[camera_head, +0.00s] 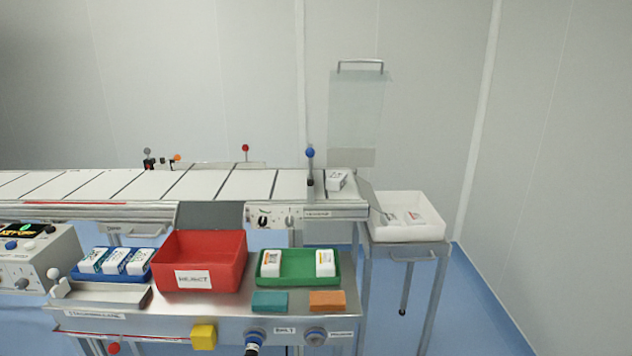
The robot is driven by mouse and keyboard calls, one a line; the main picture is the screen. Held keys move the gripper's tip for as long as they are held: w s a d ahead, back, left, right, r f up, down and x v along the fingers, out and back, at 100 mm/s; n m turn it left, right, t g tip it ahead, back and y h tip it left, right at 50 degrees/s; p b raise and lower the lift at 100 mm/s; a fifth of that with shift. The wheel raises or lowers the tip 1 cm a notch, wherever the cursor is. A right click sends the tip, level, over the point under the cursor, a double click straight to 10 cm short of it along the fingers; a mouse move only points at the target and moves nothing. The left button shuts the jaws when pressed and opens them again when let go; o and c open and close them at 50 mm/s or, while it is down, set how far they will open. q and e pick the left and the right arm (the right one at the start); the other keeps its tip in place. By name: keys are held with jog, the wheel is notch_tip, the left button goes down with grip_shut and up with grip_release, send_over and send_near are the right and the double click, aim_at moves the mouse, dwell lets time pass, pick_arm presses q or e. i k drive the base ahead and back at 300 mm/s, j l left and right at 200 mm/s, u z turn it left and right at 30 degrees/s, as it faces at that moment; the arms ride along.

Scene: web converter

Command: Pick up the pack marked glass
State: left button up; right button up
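Several small white packs are in view, and their markings are too small to read, so I cannot tell which one is marked glass. Two packs stand apart in the green tray (297,281), a left pack (271,264) and a right pack (325,263). Three white packs with blue and green marks (115,261) stand side by side in the blue tray (85,277). More packs (402,218) lie in the white bin (435,232). Neither of my grippers is in view.
A red box (225,267) labelled REJECT stands between the blue and green trays. Teal (270,301) and orange (327,301) blocks lie at the bench front. The conveyor (150,186) runs behind, with upright knobbed levers. A clear panel (355,115) rises behind its right end.

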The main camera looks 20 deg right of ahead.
aim_at(336, 180)
jog(key=u, duration=1.45)
jog(key=k+l+u, duration=0.2)
jog(key=l, duration=0.15)
jog(key=l+u, duration=0.2)
jog(key=k+l, duration=0.1)
jog(key=l, duration=0.3)
jog(key=k+l, duration=0.15)
jog(key=l, duration=0.2)
jog(key=k+l, duration=0.1)
jog(key=l, duration=0.3)
jog(key=k+l, duration=0.1)
jog(key=l, duration=0.3)
jog(key=k+l, duration=0.15)
jog(key=l, duration=0.2)
